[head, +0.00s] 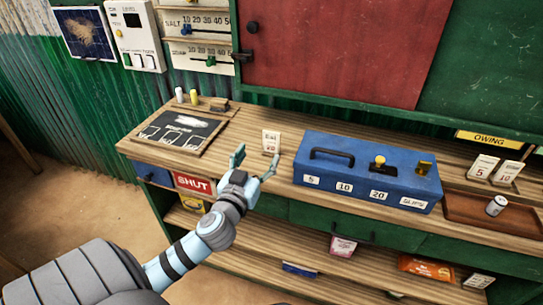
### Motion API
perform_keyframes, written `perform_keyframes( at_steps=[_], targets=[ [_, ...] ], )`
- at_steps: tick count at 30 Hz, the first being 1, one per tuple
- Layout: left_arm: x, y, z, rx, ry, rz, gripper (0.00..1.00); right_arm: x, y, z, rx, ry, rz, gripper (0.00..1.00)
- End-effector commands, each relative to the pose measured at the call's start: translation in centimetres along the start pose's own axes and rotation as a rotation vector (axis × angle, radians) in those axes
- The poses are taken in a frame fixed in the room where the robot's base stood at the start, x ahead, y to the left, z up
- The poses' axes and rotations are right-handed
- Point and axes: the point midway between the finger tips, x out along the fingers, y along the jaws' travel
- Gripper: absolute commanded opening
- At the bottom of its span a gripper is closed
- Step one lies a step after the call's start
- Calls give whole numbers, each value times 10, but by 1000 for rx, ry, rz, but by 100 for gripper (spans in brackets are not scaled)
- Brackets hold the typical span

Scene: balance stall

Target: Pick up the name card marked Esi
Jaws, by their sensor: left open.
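The name card marked Esi (271,142) stands upright on the wooden counter (232,131), left of the blue cash box. It is small and white with red marks below the name. My left gripper (254,160) is open, its two fingers spread just in front of the card. One finger is left of the card and the other is at its lower right. I cannot tell whether either finger touches it. My right gripper is not in view.
A blue box (367,168) with a handle and labels stands close right of the card. A chalkboard slate (178,132) lies to the left. A brown tray (470,211) with a can (496,205) is at right. A green drawer front (330,222) is below.

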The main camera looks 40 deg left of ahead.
Motion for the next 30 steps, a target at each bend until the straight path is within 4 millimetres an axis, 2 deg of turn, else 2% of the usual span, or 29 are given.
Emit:
perform_keyframes(
  at_steps=[1, 4, 11, 15, 18, 23, 25, 30],
  targets=[
    [15, 0, -3, -2, 2, -2, 67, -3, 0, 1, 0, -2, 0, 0],
    [40, 0, -2, -2, 0, -2, 67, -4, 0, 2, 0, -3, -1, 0],
    [73, -2, 4, -1, -3, -2, 67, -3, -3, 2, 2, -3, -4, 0],
    [101, -5, 8, -1, -4, -1, 67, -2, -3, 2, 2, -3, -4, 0],
    [111, -5, 8, -1, -5, 1, 67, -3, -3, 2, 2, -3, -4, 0],
    [112, -4, 9, 0, -5, 2, 67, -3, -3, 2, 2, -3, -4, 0],
    [112, -4, 9, 0, -5, 2, 60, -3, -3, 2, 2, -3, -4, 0],
    [111, -4, 9, 0, -5, 2, 33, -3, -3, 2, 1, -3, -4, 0]
  ],
)
